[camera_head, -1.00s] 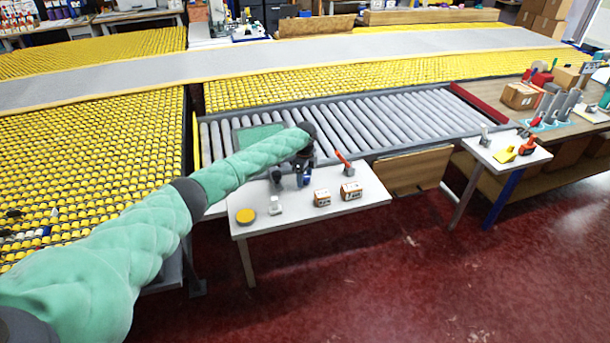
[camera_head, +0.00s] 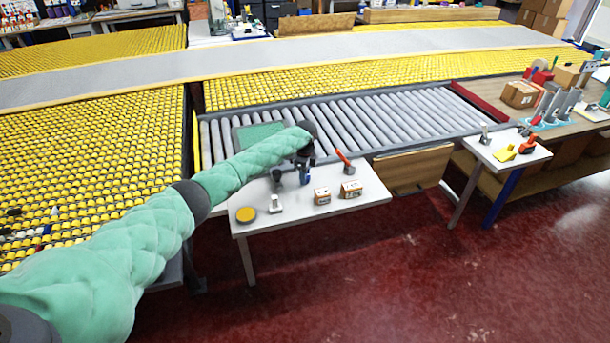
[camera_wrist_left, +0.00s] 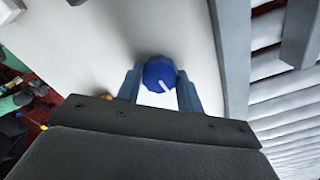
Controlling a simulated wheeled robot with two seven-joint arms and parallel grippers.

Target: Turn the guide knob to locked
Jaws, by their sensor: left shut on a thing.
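The guide knob is blue and round with a white pointer line; in the left wrist view the knob (camera_wrist_left: 158,74) sits between the fingertips of my left gripper (camera_wrist_left: 160,88). The fingers are shut on its sides. The white line points toward the lower right of that view. No markings for the knob's positions are readable. My right gripper is not in view.
On the white table are a yellow disc (camera_head: 246,215), a small grey device (camera_head: 276,204), two small boxes (camera_head: 321,196) (camera_head: 351,189) and an orange-handled tool (camera_head: 343,158). The roller conveyor (camera_head: 370,120) runs behind the table. A second white table (camera_head: 500,160) stands to the right.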

